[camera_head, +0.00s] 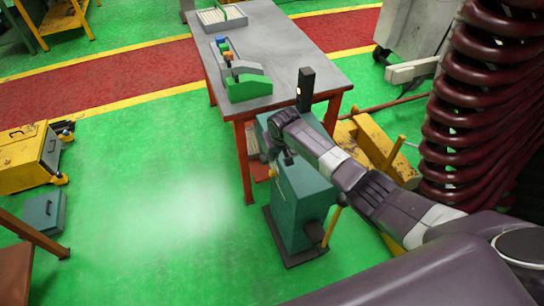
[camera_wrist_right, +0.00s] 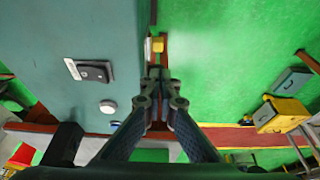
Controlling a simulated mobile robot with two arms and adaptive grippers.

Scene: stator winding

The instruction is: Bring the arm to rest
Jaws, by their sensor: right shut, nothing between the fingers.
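My right arm (camera_head: 345,172) reaches in from the lower right in the head view, over a teal machine cabinet (camera_head: 300,205). My right gripper (camera_head: 288,158) points down beside the cabinet's upper part, and its fingers look small and dark there. In the right wrist view the right gripper (camera_wrist_right: 160,78) has its two fingertips together with nothing between them. A teal surface (camera_wrist_right: 60,45) fills the left of that view, close beside the fingers. I cannot tell whether they touch it. My left gripper is not in view.
A grey-topped table (camera_head: 290,45) with orange legs stands behind the cabinet, bearing a green-and-grey fixture (camera_head: 248,88) and a tray (camera_head: 222,17). A dark red coil stack (camera_head: 475,110) stands at right. Yellow equipment (camera_head: 25,155) is at left. Green floor (camera_head: 150,200) is clear between.

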